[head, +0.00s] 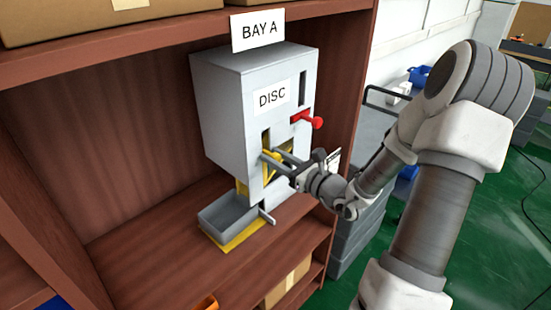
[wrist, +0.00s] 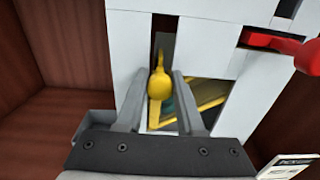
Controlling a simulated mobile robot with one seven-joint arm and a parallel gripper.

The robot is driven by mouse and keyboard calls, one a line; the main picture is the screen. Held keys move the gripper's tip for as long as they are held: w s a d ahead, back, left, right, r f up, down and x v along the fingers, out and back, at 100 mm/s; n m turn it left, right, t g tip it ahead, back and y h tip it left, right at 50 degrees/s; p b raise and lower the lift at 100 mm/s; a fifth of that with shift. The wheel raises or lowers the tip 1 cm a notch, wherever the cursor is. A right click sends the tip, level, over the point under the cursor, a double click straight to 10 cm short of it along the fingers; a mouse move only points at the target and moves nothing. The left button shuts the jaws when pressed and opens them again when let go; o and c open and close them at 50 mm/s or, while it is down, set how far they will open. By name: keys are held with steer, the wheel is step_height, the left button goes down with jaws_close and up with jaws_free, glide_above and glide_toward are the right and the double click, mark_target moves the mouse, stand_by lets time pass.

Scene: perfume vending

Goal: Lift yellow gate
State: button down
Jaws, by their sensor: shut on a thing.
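The yellow gate shows on the front of the grey disc machine (head: 225,100). In the wrist view its rounded yellow knob (wrist: 159,84) sits between the two fingers of my gripper (wrist: 164,82). A yellow slanted bar (wrist: 205,103) shows behind the right finger, in an opening of the machine front. In the head view my gripper (head: 270,158) reaches the machine front from the right, and its fingers are around the yellow part. My gripper is shut on the knob. The fingers hide part of the gate in the head view.
A red lever (head: 308,120) sticks out of the machine, above and right of my gripper. A grey tray (head: 230,212) on a yellow base stands below the front. Wooden shelf walls (head: 100,130) enclose the left and back. A small labelled card (wrist: 285,166) is at lower right.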

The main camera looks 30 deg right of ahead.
step_height(320, 180, up, 5)
steer(key=p, duration=0.3)
steer(key=c, duration=0.6)
jaws_free()
steer(key=shift+o, duration=0.2)
steer(key=shift+s, duration=0.1)
steer(key=b+v, duration=0.1)
steer(key=v, duration=1.6)
